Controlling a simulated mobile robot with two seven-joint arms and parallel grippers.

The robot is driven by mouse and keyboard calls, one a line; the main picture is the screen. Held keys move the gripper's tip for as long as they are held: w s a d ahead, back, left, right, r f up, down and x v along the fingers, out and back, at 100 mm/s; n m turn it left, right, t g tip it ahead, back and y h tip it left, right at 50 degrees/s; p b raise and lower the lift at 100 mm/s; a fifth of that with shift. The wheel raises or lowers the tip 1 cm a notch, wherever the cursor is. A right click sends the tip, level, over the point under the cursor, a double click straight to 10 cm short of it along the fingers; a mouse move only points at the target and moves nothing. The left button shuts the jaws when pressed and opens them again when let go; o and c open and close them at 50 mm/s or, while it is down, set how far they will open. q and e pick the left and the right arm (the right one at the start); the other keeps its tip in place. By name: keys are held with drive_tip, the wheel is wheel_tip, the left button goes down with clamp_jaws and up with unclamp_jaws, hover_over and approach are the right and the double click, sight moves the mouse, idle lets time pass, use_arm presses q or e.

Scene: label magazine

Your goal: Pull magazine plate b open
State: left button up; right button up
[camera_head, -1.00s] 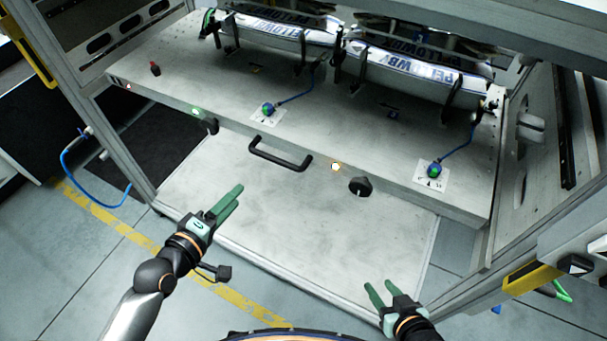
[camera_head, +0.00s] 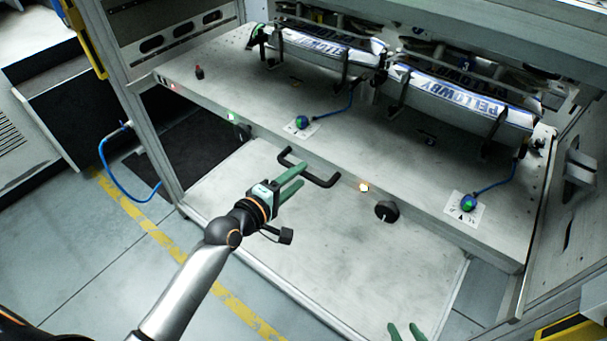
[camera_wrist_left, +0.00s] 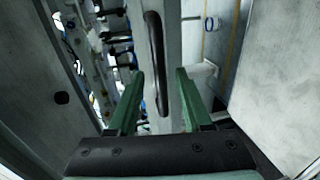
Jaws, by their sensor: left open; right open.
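The grey magazine plate (camera_head: 235,85) is a wide shelf carrying label stacks; I see no letter b on it. A black bar handle (camera_head: 325,182) sits on its front edge. My left gripper (camera_head: 302,174) is open at the handle, its green fingers overlapping it in the head view. In the left wrist view the handle (camera_wrist_left: 155,55) runs lengthwise, in front of and between the open fingertips (camera_wrist_left: 160,73); I cannot tell whether they touch it. My right gripper (camera_head: 405,326) is open and empty at the bottom edge, mostly cut off.
Label stacks (camera_head: 465,98) stand between black posts on the plate. A lower grey panel (camera_head: 340,265) lies below. Frame posts flank both sides.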

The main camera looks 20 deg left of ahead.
use_arm(q)
drive_tip(key=shift+x, duration=1.4)
clamp_jaws()
idle(0.5)
